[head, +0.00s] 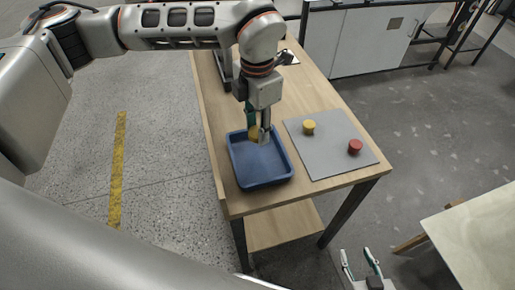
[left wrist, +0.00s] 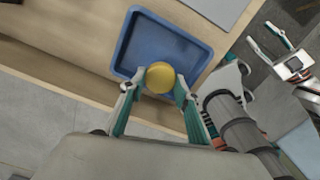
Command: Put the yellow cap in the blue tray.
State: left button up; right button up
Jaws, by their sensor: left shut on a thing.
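My left gripper (head: 258,135) is shut on a yellow cap (head: 254,131) above the blue tray (head: 264,186). In the left wrist view the yellow cap (left wrist: 160,76) sits between the fingertips (left wrist: 158,82), with the blue tray (left wrist: 140,30) behind it. The tray shows no other thing inside, though the gripper and cap hide part of it. A second yellow cap (head: 309,127) stands on the grey mat to the right of the tray. My right gripper (head: 355,251) is open and empty, low in front of the table; it also shows in the left wrist view (left wrist: 260,32).
A red cap (head: 355,146) stands on the grey mat (head: 330,160). The wooden table (head: 217,105) has a lower shelf. A dark object lies at its far end, behind my left arm. Another pale table (head: 480,235) stands at lower right.

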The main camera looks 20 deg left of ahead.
pick_arm(q)
notch_tip(320, 180, down, 5)
jog(key=shift+f, duration=0.15)
notch_tip(320, 180, down, 4)
jog(key=shift+r, duration=0.1)
pick_arm(e)
jog(key=shift+w+r, duration=0.3)
jog(key=shift+r, duration=0.3)
jog(key=shift+f, duration=0.1)
pick_arm(q)
jog(key=shift+f, duration=0.2)
jog(key=o, duration=1.1)
pick_arm(e)
jog(key=shift+f, duration=0.1)
